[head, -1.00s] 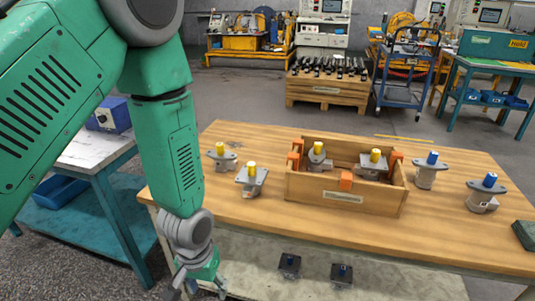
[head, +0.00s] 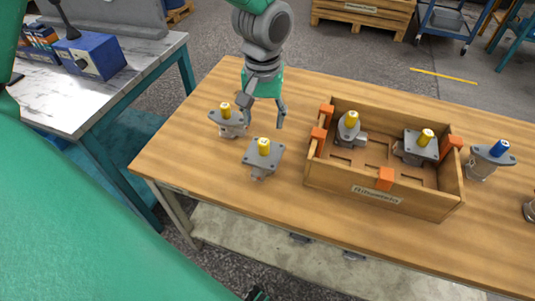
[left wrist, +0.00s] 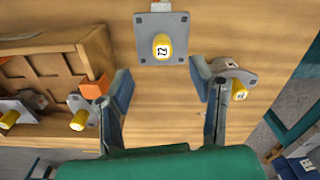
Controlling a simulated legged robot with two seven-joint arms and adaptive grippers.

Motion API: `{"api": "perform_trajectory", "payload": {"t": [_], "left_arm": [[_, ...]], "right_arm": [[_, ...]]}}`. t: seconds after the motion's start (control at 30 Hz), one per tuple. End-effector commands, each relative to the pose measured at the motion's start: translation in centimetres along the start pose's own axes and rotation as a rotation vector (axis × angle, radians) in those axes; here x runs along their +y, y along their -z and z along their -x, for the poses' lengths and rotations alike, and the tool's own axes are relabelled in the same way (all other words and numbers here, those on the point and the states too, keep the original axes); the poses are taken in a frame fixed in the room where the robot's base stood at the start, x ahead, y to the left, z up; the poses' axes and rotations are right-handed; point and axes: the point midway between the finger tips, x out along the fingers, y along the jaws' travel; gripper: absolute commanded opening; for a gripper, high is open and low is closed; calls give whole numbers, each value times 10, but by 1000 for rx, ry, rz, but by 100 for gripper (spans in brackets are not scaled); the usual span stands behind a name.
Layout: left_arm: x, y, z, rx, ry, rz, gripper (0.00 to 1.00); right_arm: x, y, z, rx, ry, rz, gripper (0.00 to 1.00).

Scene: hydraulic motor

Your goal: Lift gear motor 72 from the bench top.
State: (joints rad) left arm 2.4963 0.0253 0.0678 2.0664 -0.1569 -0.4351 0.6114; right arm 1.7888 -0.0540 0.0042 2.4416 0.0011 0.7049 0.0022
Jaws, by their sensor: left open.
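Gear motor 72 (head: 259,161) has a square grey flange and a yellow shaft cap, and stands on the wooden bench top (head: 205,180). In the left wrist view its yellow cap (left wrist: 162,46) shows the number 72. My left gripper (head: 264,110) is open and empty, pointing down just behind the motor in the head view. In the left wrist view the motor lies just beyond the gap between the fingertips (left wrist: 160,78), apart from them. My right gripper is not in view.
Another yellow-capped motor (head: 229,121) stands close by, to the left and behind; it also shows beside one finger in the left wrist view (left wrist: 236,76). A wooden crate (head: 385,196) with orange corners holds two motors on the right. A blue-capped motor (head: 484,166) stands past it.

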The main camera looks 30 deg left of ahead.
Motion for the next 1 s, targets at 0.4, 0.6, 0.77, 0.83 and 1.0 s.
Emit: {"api": "perform_trajectory", "payload": {"t": [0.4, 0.6, 0.77, 0.83, 1.0], "left_arm": [[-2, 2, -50, -3, -5, 2, 50], [8, 2, -80, -2, 0, 1, 50], [7, 2, -92, 0, -2, 2, 50], [6, 2, -93, -1, -4, 2, 50], [4, 4, -94, -2, -7, 2, 46]], "right_arm": [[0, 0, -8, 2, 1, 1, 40], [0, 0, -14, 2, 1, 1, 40], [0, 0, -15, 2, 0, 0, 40], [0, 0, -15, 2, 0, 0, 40], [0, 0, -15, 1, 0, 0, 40]]}}
